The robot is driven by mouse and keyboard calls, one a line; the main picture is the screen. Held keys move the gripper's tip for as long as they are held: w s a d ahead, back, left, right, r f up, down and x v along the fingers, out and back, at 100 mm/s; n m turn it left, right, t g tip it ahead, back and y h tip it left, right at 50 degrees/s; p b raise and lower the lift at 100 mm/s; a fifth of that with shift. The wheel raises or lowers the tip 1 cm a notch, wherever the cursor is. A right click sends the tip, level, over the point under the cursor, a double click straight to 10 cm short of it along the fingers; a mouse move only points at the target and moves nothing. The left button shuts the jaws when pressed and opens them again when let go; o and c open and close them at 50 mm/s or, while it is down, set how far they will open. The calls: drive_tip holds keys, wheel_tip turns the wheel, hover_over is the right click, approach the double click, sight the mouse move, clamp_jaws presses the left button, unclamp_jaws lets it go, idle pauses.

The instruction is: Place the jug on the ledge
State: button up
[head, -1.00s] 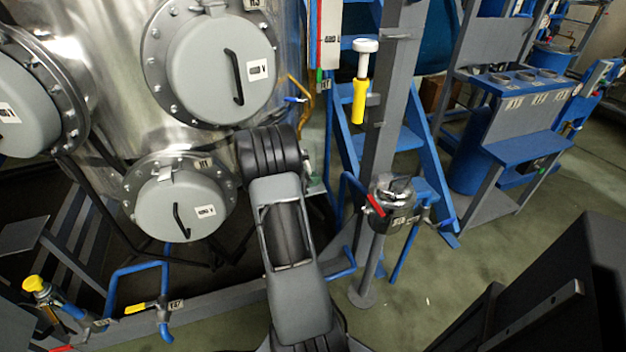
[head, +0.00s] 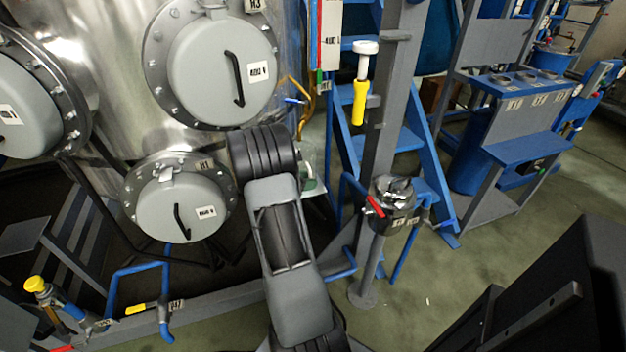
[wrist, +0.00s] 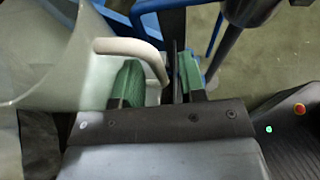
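In the wrist view, a pale translucent jug (wrist: 45,50) fills the left side. Its white curved handle (wrist: 128,46) reaches right to my gripper (wrist: 162,86). The left green finger lies inside the handle loop and the right finger outside it, with the handle's end between them. The fingers appear shut on the handle, though the contact is partly hidden. In the head view my arm covers the gripper and most of the jug. A flat blue ledge-like shelf (head: 528,148) stands at the right; I cannot tell whether it is the task's ledge.
A steel tank with round grey hatches (head: 222,70) stands at the left. A grey post (head: 384,110) with a small metal vessel (head: 393,200) stands right of my arm. Blue stairs (head: 402,140) rise behind it. Open green floor (head: 440,285) lies at the lower right.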

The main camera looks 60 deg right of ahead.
drive_tip(key=p+v, duration=0.1)
drive_tip(key=v, duration=0.9)
drive_tip(key=s+a+r+m+t+y, duration=0.2)
drive_tip(key=a+m+t+y, duration=0.1)
drive_tip(key=a, duration=0.7)
drive_tip(key=s+a+r+m+t+y, duration=0.3)
drive_tip(key=a+m+y, duration=0.2)
drive_tip(key=a, duration=0.6)
drive_tip(key=s+a+r+m+t+y, duration=0.2)
drive_tip(key=s+a+m+y, duration=0.1)
drive_tip(key=a, duration=0.8)
drive_tip(key=shift+s+r+m+t+y, duration=0.15)
drive_tip(key=shift+r+m+t+y, duration=0.2)
drive_tip(key=shift+m+y, duration=0.5)
drive_tip(key=shift+f+h, duration=0.1)
drive_tip(key=shift+h, duration=0.15)
